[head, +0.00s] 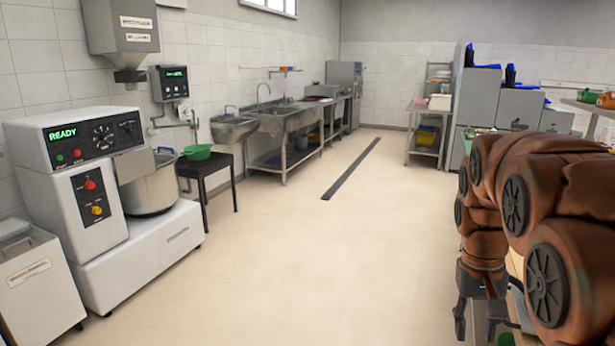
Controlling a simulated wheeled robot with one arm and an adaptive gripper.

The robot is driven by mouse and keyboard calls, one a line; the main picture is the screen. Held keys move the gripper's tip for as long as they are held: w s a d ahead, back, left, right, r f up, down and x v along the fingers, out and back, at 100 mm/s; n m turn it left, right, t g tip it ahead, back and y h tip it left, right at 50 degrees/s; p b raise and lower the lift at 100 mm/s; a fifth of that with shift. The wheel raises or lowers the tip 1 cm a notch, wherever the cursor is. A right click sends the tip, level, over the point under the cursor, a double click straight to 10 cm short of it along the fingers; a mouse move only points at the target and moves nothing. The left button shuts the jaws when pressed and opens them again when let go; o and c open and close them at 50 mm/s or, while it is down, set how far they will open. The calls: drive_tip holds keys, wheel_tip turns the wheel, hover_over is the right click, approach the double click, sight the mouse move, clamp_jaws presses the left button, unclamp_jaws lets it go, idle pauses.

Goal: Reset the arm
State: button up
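My arm is brown and segmented and reaches in from the right edge of the head view, bending downward. My gripper (477,325) hangs at its end, fingers pointing down, near the bottom right. The two dark fingers are apart, with pale floor showing between them. I see nothing held between them. A green object (507,339) shows partly beside and below the fingers, cut off by the frame's bottom edge. What lies behind my arm is hidden.
A mixer (92,190) with a READY display stands at left, beside a dark stool (207,170) bearing a green bowl (198,152). Sinks (285,122) line the left wall. Grey machines (478,95) and a shelf cart (428,133) stand back right. The middle floor is clear.

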drive_tip(key=s+a+f+n, duration=0.1)
drive_tip(key=s+a+f, duration=0.1)
drive_tip(key=s, duration=0.5)
drive_tip(key=s+a+f+n, duration=0.1)
drive_tip(key=s+a+f, duration=0.2)
drive_tip(key=s+a, duration=0.2)
drive_tip(key=s+a+f+y, duration=0.1)
drive_tip(key=s+a+f, duration=0.2)
drive_tip(key=s, duration=0.7)
drive_tip(key=shift+a+n+g, duration=0.3)
drive_tip(key=shift+a+n, duration=0.1)
